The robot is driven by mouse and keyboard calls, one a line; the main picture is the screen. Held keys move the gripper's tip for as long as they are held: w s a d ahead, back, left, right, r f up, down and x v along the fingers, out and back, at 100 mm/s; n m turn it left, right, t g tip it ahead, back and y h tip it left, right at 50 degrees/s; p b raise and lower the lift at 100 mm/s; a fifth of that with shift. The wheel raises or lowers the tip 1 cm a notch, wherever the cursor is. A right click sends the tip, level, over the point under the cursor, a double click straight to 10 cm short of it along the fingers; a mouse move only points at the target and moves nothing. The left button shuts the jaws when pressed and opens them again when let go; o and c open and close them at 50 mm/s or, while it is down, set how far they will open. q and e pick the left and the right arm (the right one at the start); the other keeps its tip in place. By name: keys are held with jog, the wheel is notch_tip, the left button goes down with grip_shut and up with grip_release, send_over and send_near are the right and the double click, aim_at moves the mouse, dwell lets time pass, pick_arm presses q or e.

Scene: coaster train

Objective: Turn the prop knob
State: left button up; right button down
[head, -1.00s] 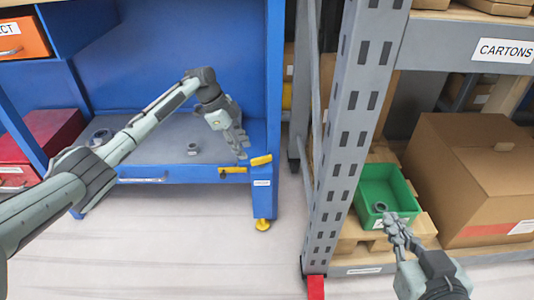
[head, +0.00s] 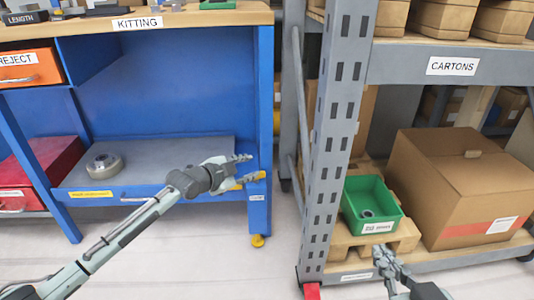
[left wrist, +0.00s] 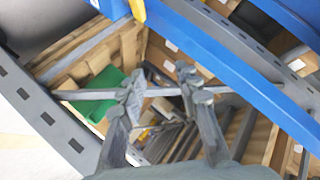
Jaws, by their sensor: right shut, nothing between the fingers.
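A yellow piece (left wrist: 137,9) shows at the top there. My right gripper (head: 380,254) is shut and empty, below the green bin.
The green bin (head: 349,207) holds a dark ring (head: 367,213) and stands on a pallet in the grey rack (head: 338,120). A large carton (head: 450,180) stands beside it. A round metal part (head: 104,165) lies on the lower shelf. Floor shows between bench and rack.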

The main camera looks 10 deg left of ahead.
pick_arm(q)
jog(key=s+d+r+t+h, duration=0.3)
jog(key=s+d+r, duration=0.1)
jog(key=s+r, duration=0.2)
jog(key=s+d+r+t+h, duration=0.3)
jog(key=s+d+r, duration=0.1)
jog(key=s+r, duration=0.3)
jog(key=shift+s+d+r+n, duration=0.25)
jog(key=shift+d+r+n, duration=0.1)
jog(key=shift+r, duration=0.95)
